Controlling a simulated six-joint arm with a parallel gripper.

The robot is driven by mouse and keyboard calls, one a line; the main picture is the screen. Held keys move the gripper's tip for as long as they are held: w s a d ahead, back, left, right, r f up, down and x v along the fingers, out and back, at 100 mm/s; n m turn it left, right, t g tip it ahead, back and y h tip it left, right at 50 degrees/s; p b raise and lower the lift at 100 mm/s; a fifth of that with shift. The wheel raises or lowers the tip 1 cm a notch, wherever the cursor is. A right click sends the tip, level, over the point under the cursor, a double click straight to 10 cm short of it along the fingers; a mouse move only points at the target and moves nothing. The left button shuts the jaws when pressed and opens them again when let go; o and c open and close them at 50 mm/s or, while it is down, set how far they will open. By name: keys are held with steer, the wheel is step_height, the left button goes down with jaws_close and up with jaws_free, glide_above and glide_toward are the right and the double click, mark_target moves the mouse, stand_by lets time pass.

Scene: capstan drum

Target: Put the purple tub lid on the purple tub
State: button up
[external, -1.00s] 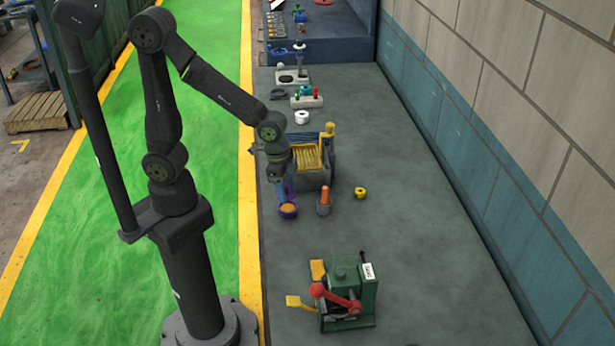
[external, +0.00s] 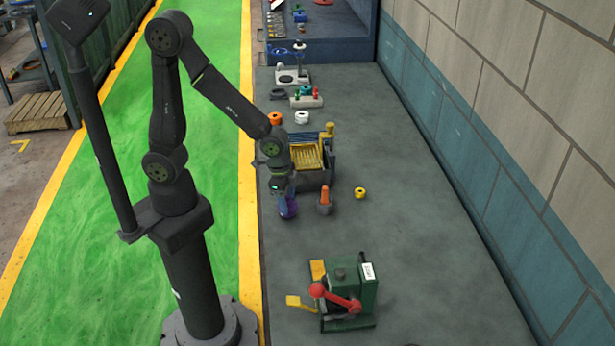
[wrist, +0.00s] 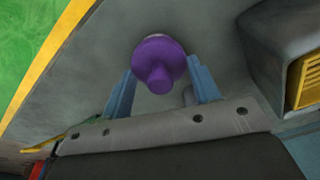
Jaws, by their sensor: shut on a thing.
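The purple tub (external: 288,212) stands on the grey bench below my gripper, left of an orange-topped peg. Its orange inside is hidden from view now. The purple tub lid (wrist: 157,62) is a round disc with a knob, seen in the wrist view between my two blue fingers. My gripper (external: 284,196) is shut on the lid, pointing down over the tub. The wrist view shows the gripper (wrist: 160,68) with a finger at each side of the lid. I cannot tell whether the lid touches the tub.
The orange-topped peg (external: 325,200) stands close on the right. The drum box with yellow rope (external: 309,158) is just behind. A yellow ring (external: 360,193) lies farther right. A green machine with a red lever (external: 345,292) stands in front. The bench at right is clear.

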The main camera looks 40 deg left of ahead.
steer(key=o, duration=1)
steer(key=shift+f, duration=0.1)
steer(key=shift+c, duration=0.2)
step_height(320, 180, up, 13)
steer(key=a, duration=0.1)
steer(key=shift+s+a, duration=0.3)
steer(key=shift+s, duration=0.1)
steer(key=shift+f, duration=0.2)
steer(key=f, duration=0.4)
steer(key=d+f, duration=0.1)
steer(key=f, duration=0.7)
steer(key=shift+w+d+f, duration=0.3)
steer(key=shift+w+f, duration=0.05)
steer(key=shift+w, duration=0.05)
steer(key=shift+r, duration=0.3)
steer(key=shift+f, duration=0.15)
